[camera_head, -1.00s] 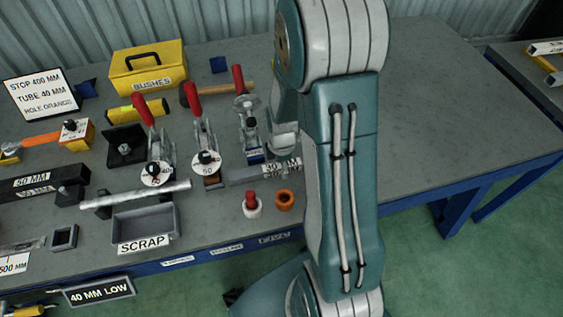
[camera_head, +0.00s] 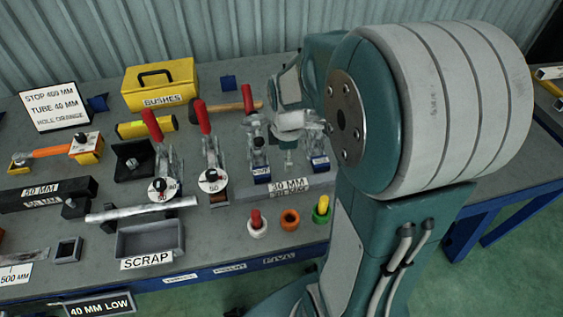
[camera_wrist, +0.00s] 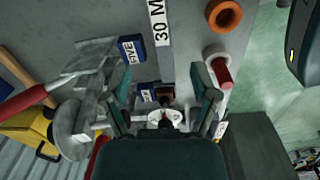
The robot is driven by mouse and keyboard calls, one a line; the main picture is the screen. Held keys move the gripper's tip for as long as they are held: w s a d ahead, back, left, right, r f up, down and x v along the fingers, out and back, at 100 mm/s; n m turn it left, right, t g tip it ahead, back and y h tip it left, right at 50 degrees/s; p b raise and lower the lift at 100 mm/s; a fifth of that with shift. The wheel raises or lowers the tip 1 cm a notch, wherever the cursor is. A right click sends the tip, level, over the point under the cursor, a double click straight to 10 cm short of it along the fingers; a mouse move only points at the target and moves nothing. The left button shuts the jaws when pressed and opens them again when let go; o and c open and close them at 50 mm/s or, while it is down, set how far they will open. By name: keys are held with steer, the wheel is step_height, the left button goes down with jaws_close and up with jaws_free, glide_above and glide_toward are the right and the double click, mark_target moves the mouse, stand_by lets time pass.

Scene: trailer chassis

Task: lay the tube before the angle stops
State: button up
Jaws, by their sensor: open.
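A pale silver tube (camera_head: 140,209) lies left of centre on the bench, just behind the scrap tray. A smaller black block with a knob (camera_head: 76,205), perhaps another stop, is near the tube's left end. My gripper (camera_head: 290,155) hangs over the clamps at the right, well away from the tube and partly hidden by my arm. In the wrist view my gripper (camera_wrist: 165,95) has its fingers apart with nothing held. A small dark block and a white disc (camera_wrist: 165,116) show beyond them.
Red-handled clamps (camera_head: 210,160) stand mid-bench. A 30 MM bar (camera_head: 288,188) and white, orange and green rings (camera_head: 290,219) lie at the right. The scrap tray (camera_head: 150,241) is at the front. A 50 MM bar (camera_head: 45,195) and yellow bushes box (camera_head: 160,85) stand farther back.

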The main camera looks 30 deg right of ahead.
steer(key=s+a+r+m+t, duration=0.5)
steer(key=s+a+r+m, duration=0.4)
steer(key=s+r+m, duration=0.3)
steer(key=shift+a+r+m, duration=0.4)
steer(key=shift+r+m, duration=0.4)
steer(key=shift+r, duration=0.1)
